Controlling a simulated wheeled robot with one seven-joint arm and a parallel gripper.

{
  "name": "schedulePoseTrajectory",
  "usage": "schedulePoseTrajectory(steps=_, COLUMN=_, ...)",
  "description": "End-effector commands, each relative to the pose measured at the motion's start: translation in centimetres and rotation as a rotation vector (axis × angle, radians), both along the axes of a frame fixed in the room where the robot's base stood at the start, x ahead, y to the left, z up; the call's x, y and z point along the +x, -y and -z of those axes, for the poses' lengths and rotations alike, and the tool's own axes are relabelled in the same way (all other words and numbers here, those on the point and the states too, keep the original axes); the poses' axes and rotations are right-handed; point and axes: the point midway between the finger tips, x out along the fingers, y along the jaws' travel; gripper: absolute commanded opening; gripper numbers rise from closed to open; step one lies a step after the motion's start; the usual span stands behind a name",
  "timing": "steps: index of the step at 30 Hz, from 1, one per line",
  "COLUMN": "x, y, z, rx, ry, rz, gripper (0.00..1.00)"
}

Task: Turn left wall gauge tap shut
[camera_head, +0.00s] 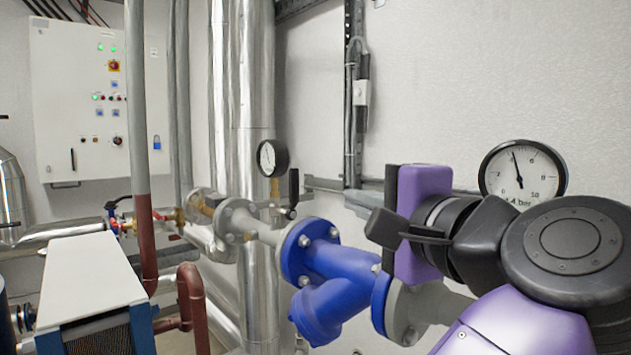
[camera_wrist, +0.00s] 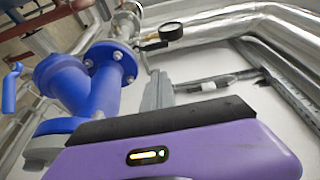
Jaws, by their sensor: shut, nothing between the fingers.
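The left wall gauge (camera_head: 271,158) is a small round dial with a black rim, beside the shiny vertical pipe. Its tap has a black lever handle (camera_head: 293,188) that stands upright just below and right of the dial. In the wrist view the gauge (camera_wrist: 170,31) is near the top, with the dark tap handle (camera_wrist: 153,45) beside it. My gripper (camera_head: 378,228) is shut and empty, to the right of the tap and clearly apart from it.
A blue flanged valve body (camera_head: 335,265) lies below and left of my gripper. A larger wall gauge (camera_head: 522,172) is at the right, partly hidden by my arm. A white control cabinet (camera_head: 80,110) hangs at the left. A grey conduit (camera_head: 352,110) runs down the wall.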

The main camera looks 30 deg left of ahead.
Motion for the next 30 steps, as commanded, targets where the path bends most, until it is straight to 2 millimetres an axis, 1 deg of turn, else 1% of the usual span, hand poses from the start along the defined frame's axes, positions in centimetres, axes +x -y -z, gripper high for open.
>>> schedulePoseTrajectory(steps=1, x=0.5, y=-0.9, z=-0.3, rx=0.0, ry=-0.004, rz=-0.004, gripper=0.0)
schedulePoseTrajectory(steps=3, x=1.3, y=-2.2, z=-0.3, rx=-0.001, ry=-0.003, rz=-0.004, gripper=0.0)
schedulePoseTrajectory(steps=18, x=6.6, y=-10.3, z=-0.3, rx=0.0, ry=-0.002, rz=-0.002, gripper=0.0)
schedulePoseTrajectory(steps=24, x=8.2, y=-12.6, z=-0.2, rx=0.001, ry=-0.002, rz=-0.001, gripper=0.0)
schedulePoseTrajectory(steps=30, x=9.0, y=-13.9, z=-0.1, rx=0.001, ry=-0.001, rz=-0.001, gripper=0.0)
